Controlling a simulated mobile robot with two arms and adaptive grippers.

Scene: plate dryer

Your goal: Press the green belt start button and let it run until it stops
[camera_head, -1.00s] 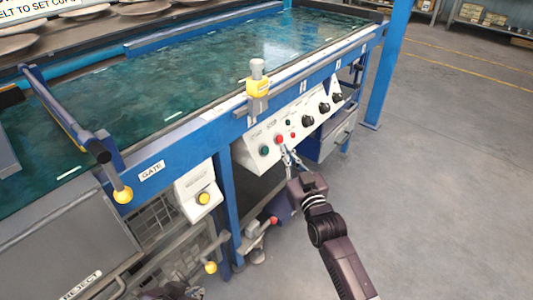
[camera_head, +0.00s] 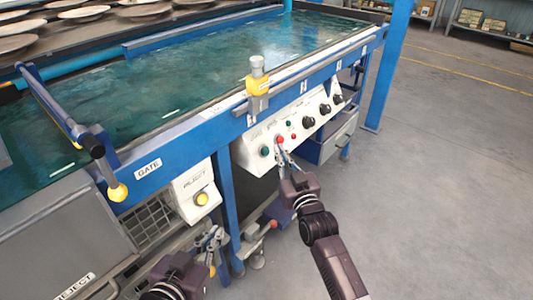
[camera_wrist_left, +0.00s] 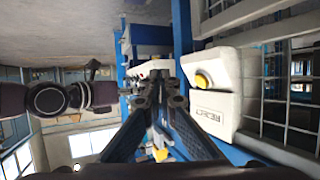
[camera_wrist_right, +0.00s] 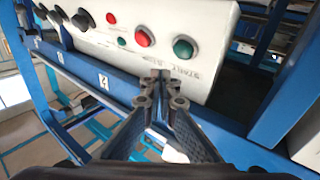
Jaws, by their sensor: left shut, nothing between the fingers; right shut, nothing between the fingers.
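The large green button (camera_head: 265,152) is at the left end of the white control panel (camera_head: 247,157), beside a large red button (camera_head: 279,139). The right wrist view shows the green button (camera_wrist_right: 185,48) and red button (camera_wrist_right: 145,37) uncovered. My right gripper (camera_head: 281,152) is shut and empty, its fingertips (camera_wrist_right: 161,78) close to the panel near the printed lettering and apart from the green button; whether they touch the panel I cannot tell. My left gripper (camera_head: 215,234) is shut and empty, below the white REJECT box (camera_head: 188,197). The teal belt (camera_head: 220,70) lies above the panel.
A yellow button (camera_head: 201,198) sits on the REJECT box. Black knobs (camera_head: 308,122) and smaller lamps or buttons share the panel. Floor to the right is clear.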

